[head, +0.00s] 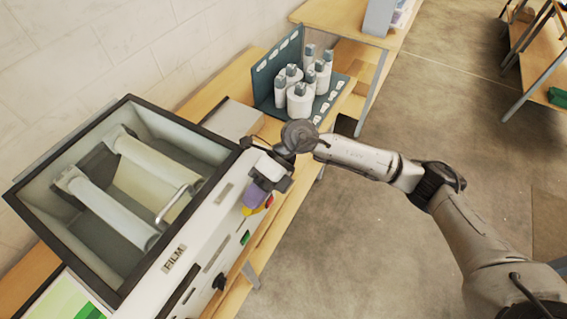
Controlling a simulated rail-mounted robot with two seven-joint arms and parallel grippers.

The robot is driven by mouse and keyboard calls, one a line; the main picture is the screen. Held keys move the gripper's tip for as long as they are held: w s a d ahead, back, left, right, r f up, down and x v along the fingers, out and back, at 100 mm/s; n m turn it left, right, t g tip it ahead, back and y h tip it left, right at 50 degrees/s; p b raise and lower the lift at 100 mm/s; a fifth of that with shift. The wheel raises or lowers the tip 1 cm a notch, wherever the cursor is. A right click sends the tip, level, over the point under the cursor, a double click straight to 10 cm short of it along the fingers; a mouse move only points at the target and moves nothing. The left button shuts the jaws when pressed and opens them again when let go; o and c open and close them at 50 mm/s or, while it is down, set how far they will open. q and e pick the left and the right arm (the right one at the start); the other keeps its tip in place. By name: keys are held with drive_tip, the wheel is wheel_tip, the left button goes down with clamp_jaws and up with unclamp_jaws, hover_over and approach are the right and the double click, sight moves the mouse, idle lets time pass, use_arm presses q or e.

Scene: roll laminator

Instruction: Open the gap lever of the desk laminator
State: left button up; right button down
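The desk laminator (222,190) stands at the left, a white machine with a dark-framed open top. Two pale rollers (150,165) and a curved metal bar (176,203) show inside. My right gripper (262,186) is at the machine's front right corner, pointing down. A purple part (256,196) shows right at its fingers; I cannot tell whether it is the gap lever or whether the fingers touch it. The gripper's opening is too small and covered to judge. No other part is clearly the gap lever. My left gripper is out of view.
A yellow and red part (268,203) sits just below the purple part. A black knob (219,282) and a green switch (245,237) are on the front panel. Several white bottles (299,101) stand in a dark rack behind.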

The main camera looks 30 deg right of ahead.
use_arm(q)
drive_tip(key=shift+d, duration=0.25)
use_arm(e)
drive_tip(key=shift+s+a+f, duration=0.1)
drive_tip(key=shift+s+a, duration=0.05)
drive_tip(key=shift+d+r, duration=0.2)
drive_tip(key=shift+r, duration=0.1)
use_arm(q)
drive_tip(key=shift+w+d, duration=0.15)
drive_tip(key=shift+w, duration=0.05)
use_arm(e)
drive_tip(key=a+r+v, duration=0.1)
drive_tip(key=r+v, duration=0.1)
drive_tip(key=v, duration=1.1)
drive_tip(key=shift+s+r, duration=0.15)
drive_tip(key=shift+r, duration=0.05)
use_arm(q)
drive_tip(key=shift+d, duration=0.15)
